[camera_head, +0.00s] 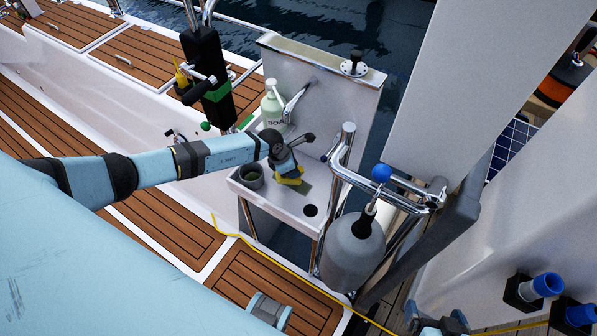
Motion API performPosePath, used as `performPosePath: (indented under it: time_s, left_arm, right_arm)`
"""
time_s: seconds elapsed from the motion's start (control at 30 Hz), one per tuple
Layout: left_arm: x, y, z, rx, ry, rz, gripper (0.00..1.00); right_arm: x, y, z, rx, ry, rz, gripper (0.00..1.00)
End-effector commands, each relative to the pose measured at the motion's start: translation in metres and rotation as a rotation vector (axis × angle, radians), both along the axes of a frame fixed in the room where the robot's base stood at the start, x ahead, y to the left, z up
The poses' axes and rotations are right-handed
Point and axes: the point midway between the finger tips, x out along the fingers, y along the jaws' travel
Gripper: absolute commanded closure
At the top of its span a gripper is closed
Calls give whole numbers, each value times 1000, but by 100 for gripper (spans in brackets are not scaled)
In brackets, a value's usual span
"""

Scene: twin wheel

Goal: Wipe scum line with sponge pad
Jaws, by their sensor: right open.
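My right gripper (287,158) is low over the white counter (285,208), at the end of the light blue arm. Its jaws are open. A yellow pad (290,181), apparently the sponge, shows directly below the gripper, partly hidden by it. I cannot tell whether the pad touches the counter or the fingers. A dull olive patch (307,189) shows on the counter beside the pad; it may be the scum, but it is too small to be sure. My left gripper does not show clearly anywhere.
A dark cup (252,180) and a pale green soap bottle (273,110) stand close to the gripper. A tap (297,101) rises behind. Steel rails (345,165) and a grey cylinder (352,252) border the counter's right. A yellow hose (285,268) lies on the deck.

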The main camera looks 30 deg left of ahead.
Motion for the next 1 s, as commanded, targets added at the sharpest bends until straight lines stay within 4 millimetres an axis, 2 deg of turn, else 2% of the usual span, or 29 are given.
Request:
performPosePath:
  time_s: [0.27,0.5,0.77,1.0]
  left_arm:
    - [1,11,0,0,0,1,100]
    - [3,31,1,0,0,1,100]
    - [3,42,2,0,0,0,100]
    - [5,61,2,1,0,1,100]
  right_arm:
    - [2,1,-2,5,-4,-3,0]
    - [4,2,-6,8,-8,-6,0]
    - [5,3,-8,8,-9,-6,0]
    - [5,2,-15,6,-9,-4,0]
